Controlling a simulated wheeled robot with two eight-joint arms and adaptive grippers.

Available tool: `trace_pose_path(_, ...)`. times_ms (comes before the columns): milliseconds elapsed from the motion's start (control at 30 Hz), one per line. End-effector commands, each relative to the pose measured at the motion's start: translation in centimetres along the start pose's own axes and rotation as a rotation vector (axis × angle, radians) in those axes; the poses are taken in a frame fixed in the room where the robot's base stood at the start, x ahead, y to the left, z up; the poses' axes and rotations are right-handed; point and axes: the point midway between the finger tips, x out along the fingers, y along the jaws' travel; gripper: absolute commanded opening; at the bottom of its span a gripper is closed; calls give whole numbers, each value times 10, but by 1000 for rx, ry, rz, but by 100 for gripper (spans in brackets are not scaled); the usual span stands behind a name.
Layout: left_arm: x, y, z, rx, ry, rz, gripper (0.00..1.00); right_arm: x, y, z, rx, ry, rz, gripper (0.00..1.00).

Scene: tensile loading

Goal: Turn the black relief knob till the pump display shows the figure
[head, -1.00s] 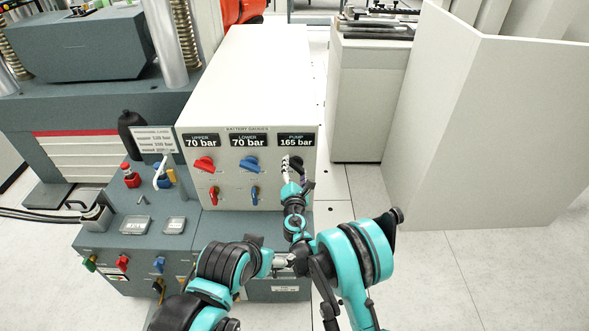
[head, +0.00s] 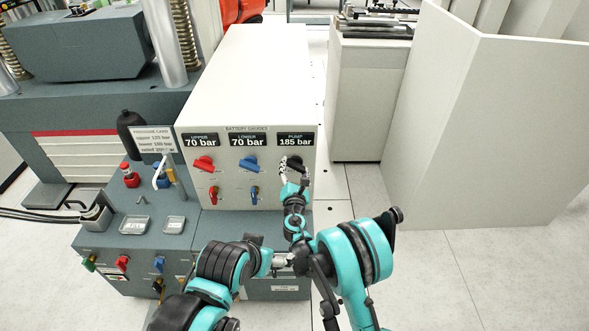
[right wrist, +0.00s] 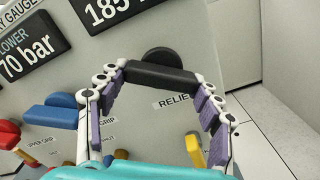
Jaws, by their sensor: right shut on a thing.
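The black relief knob (head: 292,163) is on the right of the panel front, under the pump display (head: 296,140). The display reads 185 bar, and it also shows in part in the right wrist view (right wrist: 108,10). My right gripper (head: 294,172) is at the knob. In the right wrist view its fingers (right wrist: 160,84) are shut on the two ends of the knob's black bar (right wrist: 161,76), which lies nearly level there. A small card (head: 153,140) left of the panel lists bar figures in small, blurred print.
The upper and lower displays (head: 201,140) (head: 248,140) both read 70 bar. A red knob (head: 204,163) and a blue knob (head: 249,163) sit left of the relief knob, with small valve levers below. A yellow lever (right wrist: 195,150) is close under my right gripper.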

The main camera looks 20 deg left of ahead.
Motion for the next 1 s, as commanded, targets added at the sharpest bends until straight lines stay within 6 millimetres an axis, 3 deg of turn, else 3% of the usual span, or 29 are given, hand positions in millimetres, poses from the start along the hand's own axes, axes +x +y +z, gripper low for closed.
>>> trace_pose_path(33, 0, 0, 0, 0, 0, 0, 90, 0, 0, -1, 2, 1, 1, 73)
trace_pose_path(100, 0, 0, 0, 0, 0, 0, 90, 0, 0, -1, 1, 1, 1, 86)
trace_pose_path(467, 0, 0, 0, 0, 0, 0, 90, -4, 0, 0, 1, 1, 1, 86)
trace_pose_path(800, 0, 0, 0, 0, 0, 0, 90, -58, 1, -1, 1, 1, 2, 86)
trace_pose_path(1000, 0, 0, 0, 0, 0, 0, 90, -74, 0, -1, 1, 1, 1, 86)
